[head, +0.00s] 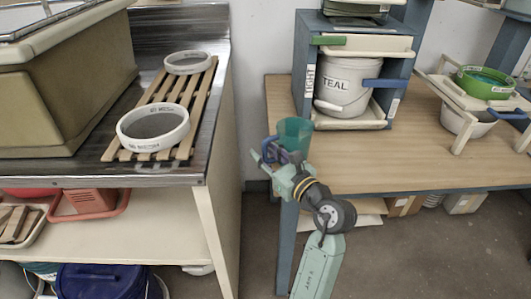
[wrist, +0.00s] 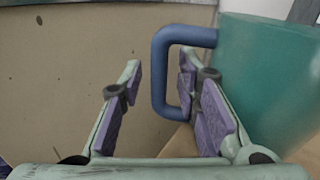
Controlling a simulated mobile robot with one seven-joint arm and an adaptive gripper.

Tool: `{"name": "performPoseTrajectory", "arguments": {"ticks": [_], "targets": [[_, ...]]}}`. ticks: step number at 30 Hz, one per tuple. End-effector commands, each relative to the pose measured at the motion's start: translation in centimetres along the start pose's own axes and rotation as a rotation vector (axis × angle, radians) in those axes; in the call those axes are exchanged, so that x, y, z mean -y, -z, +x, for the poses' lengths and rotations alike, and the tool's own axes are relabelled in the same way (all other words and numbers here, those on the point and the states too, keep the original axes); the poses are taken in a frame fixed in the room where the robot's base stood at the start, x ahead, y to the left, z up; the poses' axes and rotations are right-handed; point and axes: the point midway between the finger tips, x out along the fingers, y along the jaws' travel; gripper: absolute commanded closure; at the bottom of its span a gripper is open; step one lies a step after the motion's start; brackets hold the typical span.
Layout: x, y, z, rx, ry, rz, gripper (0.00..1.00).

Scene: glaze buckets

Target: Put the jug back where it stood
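The jug (head: 295,132) is teal and see-through, with a blue handle. In the head view it is at the left front corner of the wooden table; my gripper (head: 272,156) hides its lower part, so I cannot tell what its base rests on. In the wrist view the jug (wrist: 270,80) fills the right side, with its handle (wrist: 160,75) pointing left. My gripper (wrist: 160,85) is open, its purple-padded fingers apart. The handle's upright bar appears between the finger lines, nearer the right finger. I cannot tell whether a finger touches it.
The wooden table (head: 420,165) has clear room in front of a blue shelf unit (head: 302,62) holding a white TEAL bucket (head: 345,85). A green sieve (head: 484,82) sits at the right. At left, two white sieves (head: 153,127) rest on a slatted rack (head: 200,95) on a metal counter.

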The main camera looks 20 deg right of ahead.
Motion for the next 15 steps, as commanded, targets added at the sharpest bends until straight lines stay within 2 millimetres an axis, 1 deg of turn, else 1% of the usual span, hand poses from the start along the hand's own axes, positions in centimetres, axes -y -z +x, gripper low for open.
{"name": "performPoseTrajectory", "arguments": {"ticks": [5, 7, 11, 15], "targets": [[0.1, -0.6, 0.0, 0.000, 0.000, -0.001, 0.70], [0.1, -0.3, -0.7, 0.001, 0.003, 0.000, 0.70], [0.1, -0.1, -3.0, 0.001, 0.005, 0.000, 0.70], [0.1, -0.1, -6.2, 0.001, 0.005, -0.002, 0.70]]}}
